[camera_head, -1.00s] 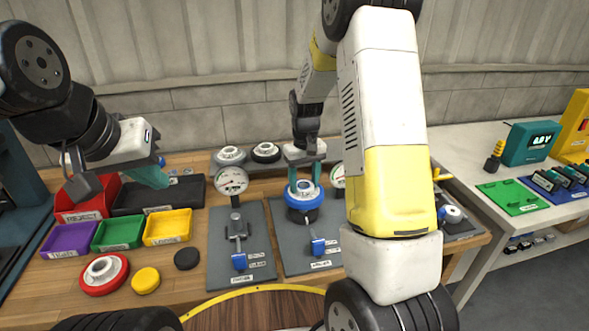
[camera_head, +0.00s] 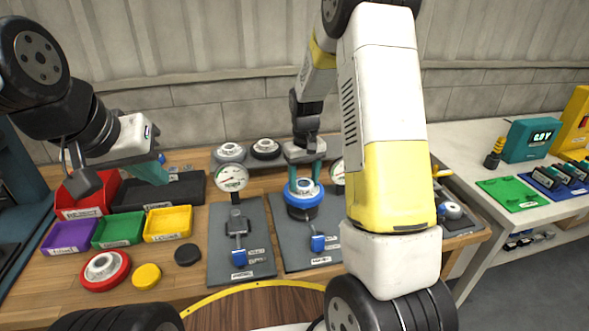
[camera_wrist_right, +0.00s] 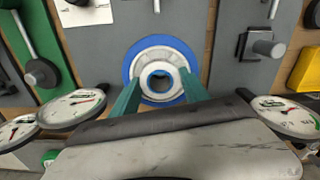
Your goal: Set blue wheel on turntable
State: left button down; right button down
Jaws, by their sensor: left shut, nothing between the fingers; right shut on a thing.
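The blue wheel (camera_head: 303,198), with a pale grey hub, is on the second grey fixture plate (camera_head: 290,250) of the bench. My right gripper (camera_head: 304,178) is shut on it from above. In the right wrist view the teal fingers sit on either side of the hub of the blue wheel (camera_wrist_right: 135,65). Whether the wheel touches the plate I cannot tell. The turntable (camera_head: 235,313) is a brown wooden disc with a yellow rim, cut off by the bottom edge of the head view. My left gripper (camera_head: 153,172) is shut and empty above the black tray.
Red, purple, green and yellow bins (camera_head: 167,223) stand at the left. A red wheel (camera_head: 105,268), a yellow disc (camera_head: 147,276) and a black disc (camera_head: 187,254) lie in front. Dial gauges (camera_head: 231,177) stand close beside the wheel. Grey and black wheels (camera_head: 265,148) sit behind.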

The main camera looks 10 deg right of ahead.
jog(key=shift+f, duration=0.95)
dwell(0.8)
jog(key=shift+f, duration=1.25)
jog(key=shift+c, duration=2.3)
grip_release()
notch_tip(320, 180, up, 8)
